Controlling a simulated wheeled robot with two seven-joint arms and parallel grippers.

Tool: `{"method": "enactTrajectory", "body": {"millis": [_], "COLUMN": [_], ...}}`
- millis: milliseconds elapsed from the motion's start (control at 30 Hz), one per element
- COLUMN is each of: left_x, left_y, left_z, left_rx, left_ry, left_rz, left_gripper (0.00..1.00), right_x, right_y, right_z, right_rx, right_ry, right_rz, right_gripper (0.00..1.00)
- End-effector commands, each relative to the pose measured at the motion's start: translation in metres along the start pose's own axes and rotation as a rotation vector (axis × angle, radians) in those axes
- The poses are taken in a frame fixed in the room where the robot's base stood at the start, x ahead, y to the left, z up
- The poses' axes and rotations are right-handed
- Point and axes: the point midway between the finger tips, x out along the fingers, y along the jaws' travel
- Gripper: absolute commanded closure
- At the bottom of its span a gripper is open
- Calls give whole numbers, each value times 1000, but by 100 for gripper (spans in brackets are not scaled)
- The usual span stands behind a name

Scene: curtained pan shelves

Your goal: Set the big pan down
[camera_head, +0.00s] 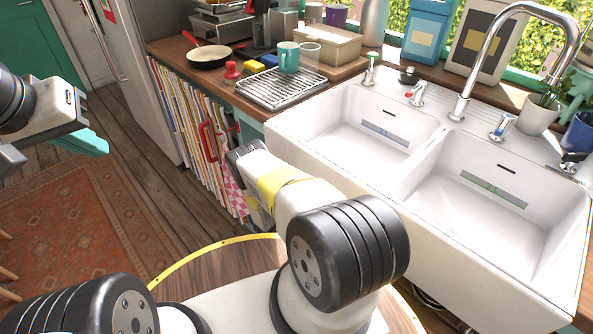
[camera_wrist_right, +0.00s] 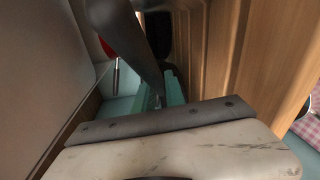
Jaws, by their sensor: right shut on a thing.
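In the right wrist view, a dark grey piece (camera_wrist_right: 125,35), which looks like part of the big pan, runs down to the teal fingers of my right gripper (camera_wrist_right: 163,92). The gripper is shut on it; the rest of the pan is out of view. In the head view my right arm reaches down to the curtained shelves (camera_head: 180,105) under the counter, and its fingers are hidden. My left gripper (camera_head: 85,142) hangs over the floor at the left, away from the shelves. Its teal fingers show side-on, so their opening cannot be told.
A red loop-shaped thing (camera_head: 207,140) shows at the curtain. In the wrist view a wooden wall (camera_wrist_right: 245,60) stands close on the right. The counter above holds a cream pan (camera_head: 208,56), a drying rack (camera_head: 281,88) and a teal mug (camera_head: 288,57). The white double sink (camera_head: 400,185) is at right.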

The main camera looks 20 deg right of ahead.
Motion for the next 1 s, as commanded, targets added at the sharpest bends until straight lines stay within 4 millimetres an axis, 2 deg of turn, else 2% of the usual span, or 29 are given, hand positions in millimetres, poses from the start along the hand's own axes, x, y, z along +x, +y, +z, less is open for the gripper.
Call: {"method": "enactTrajectory", "body": {"millis": [567, 1000], "left_x": [0, 0], "left_y": [0, 0], "left_z": [0, 0], "left_rx": [0, 0], "left_ry": [0, 0], "left_rz": [0, 0], "left_gripper": [100, 100], "right_x": [1, 3], "right_y": [-3, -16], "right_z": [-2, -3], "right_rx": [3, 5], "right_ry": [1, 1], "right_rz": [6, 7], "right_gripper": [100, 100]}}
